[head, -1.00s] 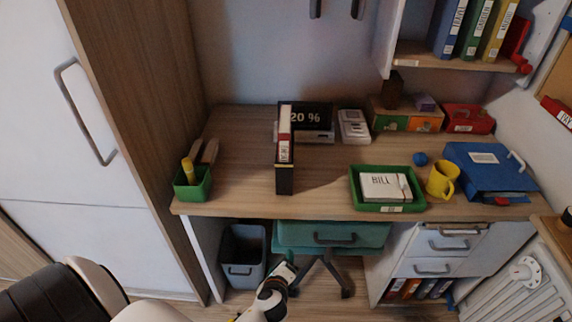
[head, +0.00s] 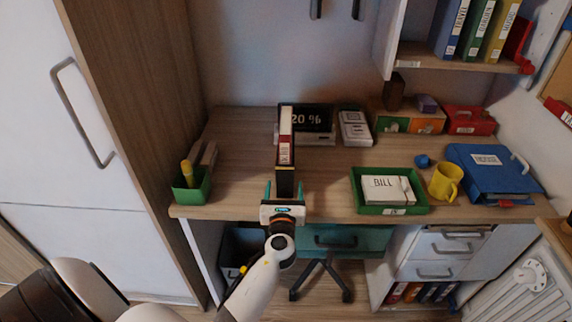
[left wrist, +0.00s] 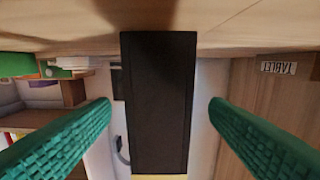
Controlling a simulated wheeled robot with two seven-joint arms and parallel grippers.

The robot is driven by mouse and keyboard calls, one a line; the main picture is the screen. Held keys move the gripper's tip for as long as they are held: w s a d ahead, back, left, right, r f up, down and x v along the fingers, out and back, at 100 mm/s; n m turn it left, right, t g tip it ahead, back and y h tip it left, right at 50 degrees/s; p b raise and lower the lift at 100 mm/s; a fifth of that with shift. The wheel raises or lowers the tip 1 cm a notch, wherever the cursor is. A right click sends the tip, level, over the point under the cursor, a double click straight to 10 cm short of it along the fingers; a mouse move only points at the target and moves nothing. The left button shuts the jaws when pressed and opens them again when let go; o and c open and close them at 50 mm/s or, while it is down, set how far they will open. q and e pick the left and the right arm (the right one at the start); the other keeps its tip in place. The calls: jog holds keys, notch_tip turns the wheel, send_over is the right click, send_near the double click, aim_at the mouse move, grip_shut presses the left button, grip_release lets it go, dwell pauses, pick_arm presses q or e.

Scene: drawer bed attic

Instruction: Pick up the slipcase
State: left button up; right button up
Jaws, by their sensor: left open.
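The slipcase (head: 285,175) is a tall black case standing upright near the front edge of the desk, with a dark red and white labelled spine (head: 285,137) showing in it. In the left wrist view its black face (left wrist: 158,100) fills the middle. My left gripper (head: 283,188) is open at the desk's front edge, directly in front of the slipcase. Its green fingers (left wrist: 160,106) stand to either side of the black face in the left wrist view, with gaps on both sides. My right gripper is in neither view.
The desk (head: 235,150) also holds a green pen holder (head: 192,187) at left, a "20 %" display (head: 312,118) behind the slipcase, a green tray (head: 398,208), a yellow mug (head: 445,181) and a blue binder (head: 490,172) at right. Bare desk lies left of the slipcase.

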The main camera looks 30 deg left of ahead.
pick_arm(q)
jog(key=x, duration=0.6)
jog(key=shift+w+a, duration=0.1)
jog(key=shift+w, duration=0.1)
jog(key=shift+c, duration=0.3)
jog(key=c, duration=1.2)
jog(key=shift+r, duration=0.25)
